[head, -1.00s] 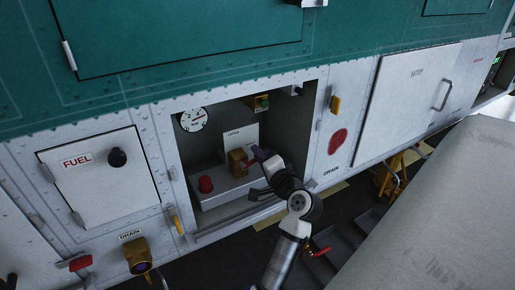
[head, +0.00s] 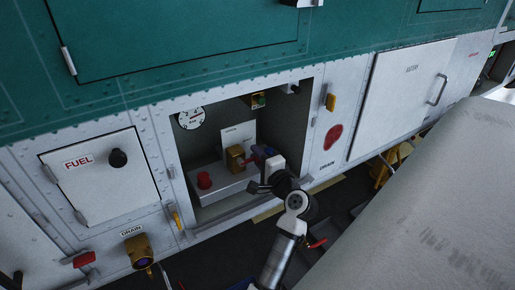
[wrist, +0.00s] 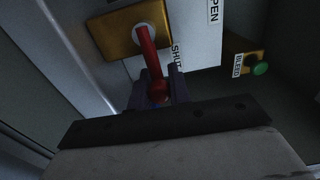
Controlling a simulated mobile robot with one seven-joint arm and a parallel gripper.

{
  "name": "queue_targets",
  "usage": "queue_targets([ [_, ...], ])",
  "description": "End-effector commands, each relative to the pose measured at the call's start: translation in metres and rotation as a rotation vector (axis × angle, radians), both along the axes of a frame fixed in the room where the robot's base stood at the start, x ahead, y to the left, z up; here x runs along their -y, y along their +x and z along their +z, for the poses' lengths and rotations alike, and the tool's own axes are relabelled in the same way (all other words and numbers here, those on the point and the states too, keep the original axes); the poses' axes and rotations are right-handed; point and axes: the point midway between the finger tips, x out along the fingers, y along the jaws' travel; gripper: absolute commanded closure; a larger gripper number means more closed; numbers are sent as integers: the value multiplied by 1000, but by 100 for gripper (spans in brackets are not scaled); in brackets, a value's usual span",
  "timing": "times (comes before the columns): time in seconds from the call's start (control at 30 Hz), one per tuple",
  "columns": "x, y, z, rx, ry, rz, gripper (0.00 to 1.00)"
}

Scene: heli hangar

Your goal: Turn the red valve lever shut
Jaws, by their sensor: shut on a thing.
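The red valve lever (wrist: 149,55) runs from a brass valve block (wrist: 122,30) down to my gripper (wrist: 157,90) in the wrist view. My gripper is shut on the lever's outer end, one finger on each side. The lever lies beside the "SHUT" label (wrist: 176,54); the "OPEN" label (wrist: 213,10) is farther up and right. In the head view the brass block (head: 235,158) sits inside an open bay, and my gripper (head: 262,153) is just to its right. My gripper mostly hides the lever there.
A red knob (head: 204,180) stands on the ledge left of the block. A gauge (head: 191,117) is at the bay's upper left. A green knob labelled "BLEED" (wrist: 260,68) is to the right in the wrist view. The bay's frame (head: 315,130) bounds the space.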

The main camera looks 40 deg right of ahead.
Motion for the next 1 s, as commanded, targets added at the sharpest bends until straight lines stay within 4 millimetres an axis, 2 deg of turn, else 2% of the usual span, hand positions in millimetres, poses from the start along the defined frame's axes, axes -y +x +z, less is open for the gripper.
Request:
queue_targets([
  [0.1,0,-1,-2,-3,2,-1,100],
  [0.13,0,-1,-2,-3,2,-1,77],
  [0.27,0,-1,-2,-3,1,0,60],
  [0.53,0,-1,-1,-2,-1,0,60],
  [0.67,-1,-9,-2,-2,0,-1,60],
  [0.77,-5,-24,-3,-1,-2,-3,60],
  [1.0,-18,-78,-4,-3,-2,-4,60],
])
